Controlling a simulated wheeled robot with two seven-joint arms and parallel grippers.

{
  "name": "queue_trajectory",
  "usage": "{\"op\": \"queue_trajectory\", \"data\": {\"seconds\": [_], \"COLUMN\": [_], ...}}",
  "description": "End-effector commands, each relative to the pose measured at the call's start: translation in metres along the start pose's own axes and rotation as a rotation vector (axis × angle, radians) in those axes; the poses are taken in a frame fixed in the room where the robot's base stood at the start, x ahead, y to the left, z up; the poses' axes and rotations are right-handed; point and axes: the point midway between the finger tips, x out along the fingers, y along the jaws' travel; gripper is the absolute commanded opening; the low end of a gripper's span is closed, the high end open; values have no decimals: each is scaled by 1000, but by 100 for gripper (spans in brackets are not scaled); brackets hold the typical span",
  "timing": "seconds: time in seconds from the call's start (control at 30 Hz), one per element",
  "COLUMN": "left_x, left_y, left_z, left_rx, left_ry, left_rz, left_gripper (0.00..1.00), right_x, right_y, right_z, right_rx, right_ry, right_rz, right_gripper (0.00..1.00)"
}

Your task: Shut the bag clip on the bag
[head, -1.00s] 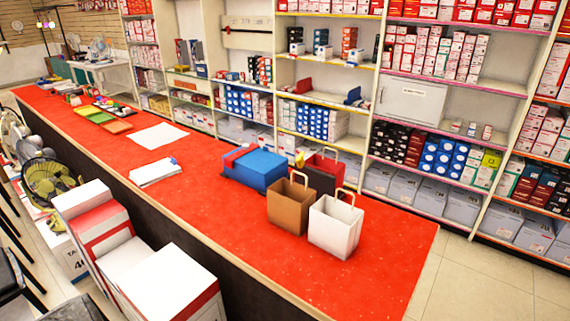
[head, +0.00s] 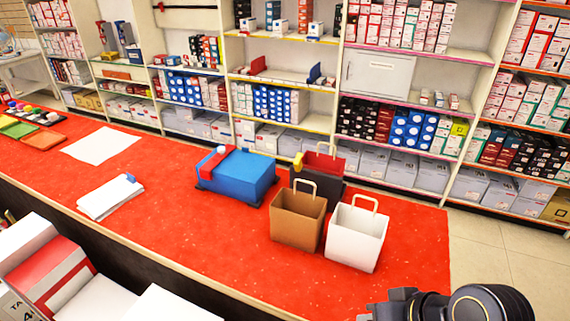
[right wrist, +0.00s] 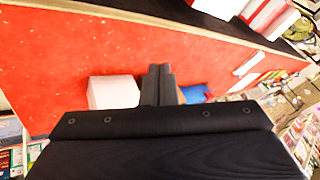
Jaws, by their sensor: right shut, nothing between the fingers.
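A dark bag with a red inside (head: 325,165) stands on the red counter behind two other bags. A small yellow piece (head: 298,160), perhaps the bag clip, is at its left top edge; I cannot tell whether it is open. A brown bag (head: 297,222) and a white bag (head: 354,240) stand upright in front and hide the dark bag's lower part. My right gripper (right wrist: 159,70) is shut and empty in the right wrist view. A white shape there, likely the white bag (right wrist: 112,92), lies left of the fingertips. My left gripper is out of view.
A blue box-shaped device with a red part (head: 240,178) sits left of the bags. Papers (head: 110,196) and colored trays (head: 40,138) lie farther left on the counter (head: 200,245). Stocked shelves stand behind. White boxes (head: 65,280) stand at the near left.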

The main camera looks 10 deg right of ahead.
Motion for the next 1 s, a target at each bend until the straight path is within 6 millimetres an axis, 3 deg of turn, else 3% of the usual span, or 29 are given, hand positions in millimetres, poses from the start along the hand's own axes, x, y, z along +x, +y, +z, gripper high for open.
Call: {"op": "queue_trajectory", "data": {"seconds": [0.33,0.47,0.67,0.83,1.0], "left_x": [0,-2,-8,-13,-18], "left_y": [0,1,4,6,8], "left_z": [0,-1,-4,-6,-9], "left_rx": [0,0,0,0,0], "left_ry": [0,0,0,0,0], "left_rz": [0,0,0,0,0], "left_gripper": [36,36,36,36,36], "right_x": [0,3,31,79,133], "right_y": [0,5,29,49,52], "right_z": [-1,-14,-70,-130,-190], "right_rx": [-6,-79,-409,-816,-1289], "right_ry": [-3,-39,-177,-328,-500], "right_rz": [1,19,128,289,492], "right_gripper": [0,0,0,0,0]}}
